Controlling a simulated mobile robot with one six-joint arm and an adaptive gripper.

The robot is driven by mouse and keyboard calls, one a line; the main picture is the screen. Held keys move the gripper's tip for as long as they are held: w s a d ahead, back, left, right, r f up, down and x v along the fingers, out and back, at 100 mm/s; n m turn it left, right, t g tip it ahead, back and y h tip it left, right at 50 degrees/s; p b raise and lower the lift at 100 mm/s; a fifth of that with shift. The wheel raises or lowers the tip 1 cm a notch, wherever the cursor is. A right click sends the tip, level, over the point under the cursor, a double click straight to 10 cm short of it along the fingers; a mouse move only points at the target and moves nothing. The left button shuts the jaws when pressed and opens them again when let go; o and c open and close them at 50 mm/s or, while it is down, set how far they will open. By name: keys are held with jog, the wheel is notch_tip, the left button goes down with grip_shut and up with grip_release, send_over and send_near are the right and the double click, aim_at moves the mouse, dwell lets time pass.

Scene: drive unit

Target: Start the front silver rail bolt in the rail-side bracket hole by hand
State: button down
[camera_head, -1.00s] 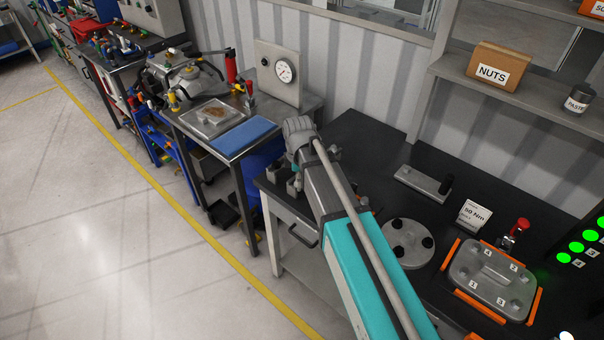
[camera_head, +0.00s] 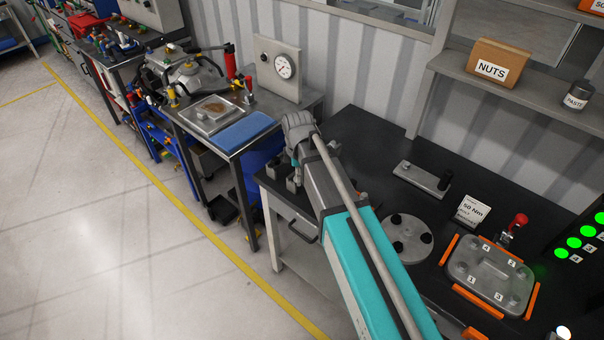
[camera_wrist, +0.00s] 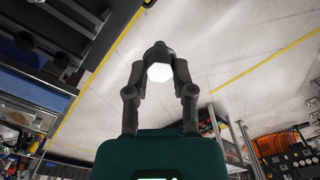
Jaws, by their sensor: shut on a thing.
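My gripper (camera_wrist: 158,55) shows in the wrist view with its dark fingers closed in around a bright hexagonal head (camera_wrist: 159,73). This looks like the silver rail bolt, seen end-on. Its shank is hidden behind the head. Bare floor lies behind the fingertips in that view. In the head view my arm reaches up and left over the near end of the black bench, and I cannot make out the fingers or the bolt there. I cannot identify the rail-side bracket or its hole in either view.
The black bench (camera_head: 348,128) holds a round plate (camera_head: 408,240), a grey block with a black knob (camera_head: 422,178), a 50 Nm card (camera_head: 474,211) and an orange-edged fixture (camera_head: 491,275). A steel table with a blue mat (camera_head: 246,132) stands left. Open floor (camera_head: 110,230) lies front left.

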jog(key=shift+w+d+f, duration=0.25)
jog(key=shift+w+d, duration=0.1)
jog(key=shift+w, duration=0.15)
jog(key=w+d+f+m+b, duration=0.5)
jog(key=w+d+m, duration=0.1)
jog(key=w+d, duration=0.5)
jog(key=shift+d, duration=0.65)
jog(key=shift+f+b, duration=0.2)
jog(key=shift+b, duration=0.2)
